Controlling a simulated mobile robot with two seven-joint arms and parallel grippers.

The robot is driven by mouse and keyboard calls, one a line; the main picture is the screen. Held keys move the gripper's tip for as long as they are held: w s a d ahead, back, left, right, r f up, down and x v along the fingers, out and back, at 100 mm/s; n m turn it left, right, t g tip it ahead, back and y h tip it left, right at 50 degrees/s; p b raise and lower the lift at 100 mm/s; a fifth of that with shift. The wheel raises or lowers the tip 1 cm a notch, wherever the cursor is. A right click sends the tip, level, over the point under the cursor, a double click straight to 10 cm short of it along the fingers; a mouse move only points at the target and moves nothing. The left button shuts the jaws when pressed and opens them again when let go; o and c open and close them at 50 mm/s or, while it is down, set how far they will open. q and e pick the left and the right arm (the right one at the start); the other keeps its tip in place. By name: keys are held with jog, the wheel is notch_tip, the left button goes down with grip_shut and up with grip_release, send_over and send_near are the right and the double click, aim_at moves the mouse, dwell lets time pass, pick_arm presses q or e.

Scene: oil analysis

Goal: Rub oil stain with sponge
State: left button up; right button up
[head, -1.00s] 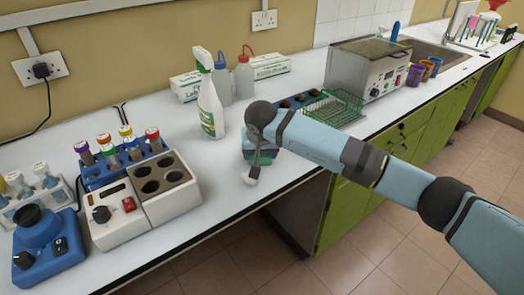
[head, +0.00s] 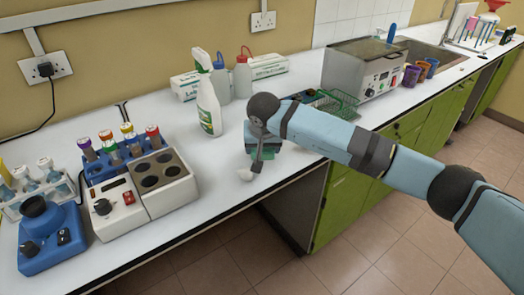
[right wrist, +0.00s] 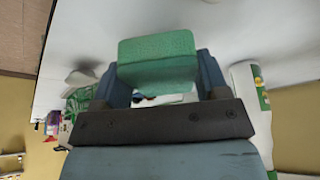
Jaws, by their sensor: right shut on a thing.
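My right gripper (head: 256,153) points down at the white counter, in front of the white spray bottle. It is shut on a green sponge (right wrist: 157,50), which fills the space between the blue fingers in the right wrist view. In the head view the sponge is mostly covered by my wrist and fingers. The sponge is at or very near the counter top; I cannot tell whether it touches. I cannot make out an oil stain; the surface under the gripper is hidden. My left gripper is not in view.
The spray bottle (head: 208,104) stands just behind and left of my right gripper. A white heater block (head: 158,177) and a blue device (head: 49,236) stand to the left. A green wire rack (head: 340,103) and a metal bath (head: 362,75) stand to the right.

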jog(key=shift+d+r+p, duration=0.1)
jog(key=shift+r+p, duration=0.65)
jog(key=shift+r, duration=1.6)
